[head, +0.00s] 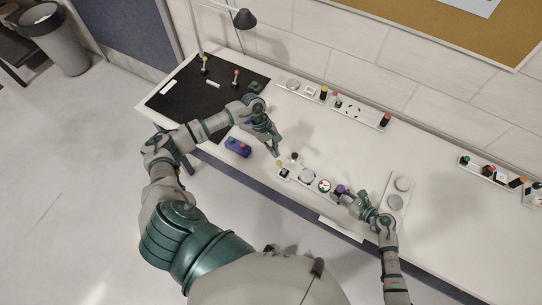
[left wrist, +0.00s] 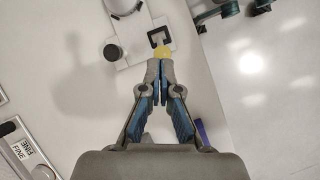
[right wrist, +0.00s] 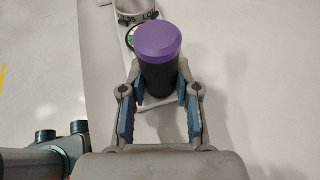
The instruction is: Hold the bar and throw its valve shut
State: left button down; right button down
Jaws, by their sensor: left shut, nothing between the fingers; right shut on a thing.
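The white bar (head: 292,177) lies near the table's front edge and carries several fittings, including a round grey part (head: 307,176) and a dial (head: 324,186). At its right end stands a black post with a purple cap (right wrist: 160,45). My right gripper (right wrist: 158,88) is shut around this post. At the left end is a yellow knob (left wrist: 163,52), beside a black square bracket (left wrist: 160,37) and a black round knob (left wrist: 112,53). My left gripper (left wrist: 157,64) is shut and empty, its tips right by the yellow knob; I cannot tell whether they touch. Which fitting is the valve is unclear.
A blue box with buttons (head: 237,147) sits left of the bar. A black mat (head: 180,98) with small levers covers the table's left end. Other fitting bars (head: 366,114) line the back, and a white panel (head: 396,201) lies right of my right gripper.

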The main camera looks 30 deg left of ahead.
aim_at(281, 166)
pick_arm(q)
jog(key=s+a+r+n+t+h, duration=0.1)
jog(key=s+a+r+n, duration=0.1)
jog(key=a+n, duration=0.5)
jog(key=a, duration=0.3)
jog(key=shift+a, duration=0.2)
jog(key=shift+s, duration=0.15)
jog(key=x, duration=0.9)
jog(key=shift+d+f, duration=0.25)
jog(key=shift+f, duration=0.1)
jog(key=d, duration=0.2)
jog(key=w+d, duration=0.1)
jog(key=shift+r, duration=0.35)
jog(key=shift+w+d+r, duration=0.1)
jog(key=shift+d+r, duration=0.05)
jog(key=shift+d, duration=0.3)
jog(key=shift+d+r+y, duration=0.2)
jog(key=shift+d+y, duration=0.05)
jog(key=shift+y, duration=0.55)
